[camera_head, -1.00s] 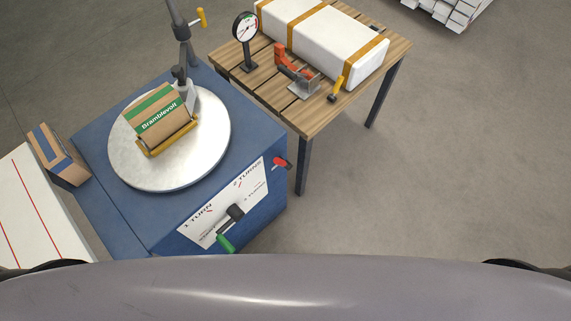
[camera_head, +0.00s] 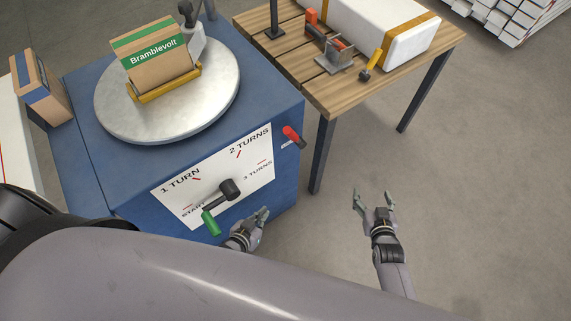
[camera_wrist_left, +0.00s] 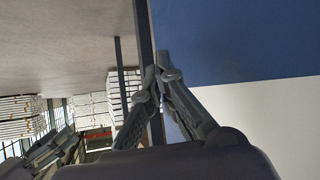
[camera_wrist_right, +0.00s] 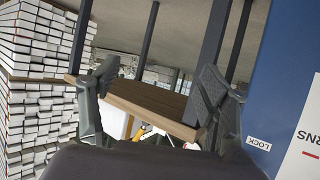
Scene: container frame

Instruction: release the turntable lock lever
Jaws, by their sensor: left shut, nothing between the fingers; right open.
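The lock lever, a red handle (camera_head: 291,134), sits at the upper right corner of the white dial panel's face on the blue turntable cabinet (camera_head: 280,103). A LOCK label (camera_wrist_right: 259,143) shows in the right wrist view. My right gripper (camera_head: 373,198) is open and empty, to the right of the cabinet and below the lever in the head view; its spread fingers (camera_wrist_right: 156,75) show in the right wrist view. My left gripper (camera_head: 263,213) is shut and empty beside the panel's lower edge; its closed fingertips (camera_wrist_left: 160,70) show against the cabinet's blue side.
A black crank with a green grip (camera_head: 211,223) sticks out from the dial panel (camera_head: 255,172). A Bramblevolt box (camera_head: 155,62) stands on the round turntable (camera_head: 215,98). A wooden table (camera_head: 345,93) with a clamp (camera_head: 330,45) stands behind.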

